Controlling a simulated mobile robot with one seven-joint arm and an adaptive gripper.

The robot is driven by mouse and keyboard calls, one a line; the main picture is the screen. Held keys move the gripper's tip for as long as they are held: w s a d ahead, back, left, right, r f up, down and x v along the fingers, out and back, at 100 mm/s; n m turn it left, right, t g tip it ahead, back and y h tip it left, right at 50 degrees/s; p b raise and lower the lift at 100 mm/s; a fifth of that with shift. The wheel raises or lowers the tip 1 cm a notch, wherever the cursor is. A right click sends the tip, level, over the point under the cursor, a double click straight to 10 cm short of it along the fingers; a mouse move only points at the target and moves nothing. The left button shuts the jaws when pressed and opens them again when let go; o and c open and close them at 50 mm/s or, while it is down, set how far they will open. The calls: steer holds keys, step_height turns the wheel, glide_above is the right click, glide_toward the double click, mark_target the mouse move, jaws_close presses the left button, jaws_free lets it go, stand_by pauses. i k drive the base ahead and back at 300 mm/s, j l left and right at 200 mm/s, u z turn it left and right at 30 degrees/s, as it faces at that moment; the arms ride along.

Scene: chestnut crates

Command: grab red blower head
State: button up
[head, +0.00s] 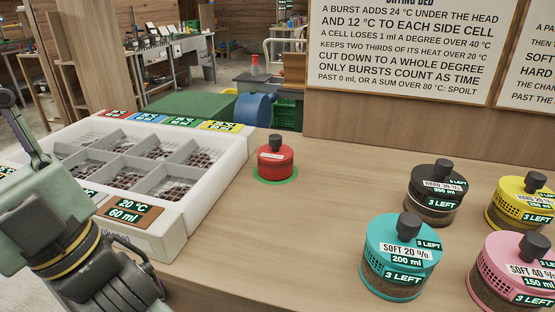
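The red blower head (275,162) is a short red cylinder with a dark knob on top and a pale label. It stands upright on a green round mark (261,176) on the wooden table, just right of the white tray. My arm reaches in at the lower left of the head view, in front of the tray's near left side. My gripper's fingertips cannot be made out, so whether it is open or shut does not show. Nothing touches the red head.
The white divided tray (208,229) holds brown contents in several cells. Teal (393,262), black (434,190), yellow (507,215) and pink (487,290) knobbed pots stand at the right. The table (300,225) is clear between the red head and these. A sign board (405,50) stands behind.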

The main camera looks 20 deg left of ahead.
mark_target(275, 158)
steer(key=l+u, duration=0.1)
steer(key=u, duration=1.05)
steer(key=k+l, duration=0.2)
steer(key=l, duration=0.2)
steer(key=k+l, duration=0.2)
steer(key=l, duration=0.15)
steer(key=k+l, duration=0.2)
steer(key=l, duration=0.2)
steer(key=k+l, duration=0.2)
steer(key=l, duration=0.2)
steer(key=u, duration=0.05)
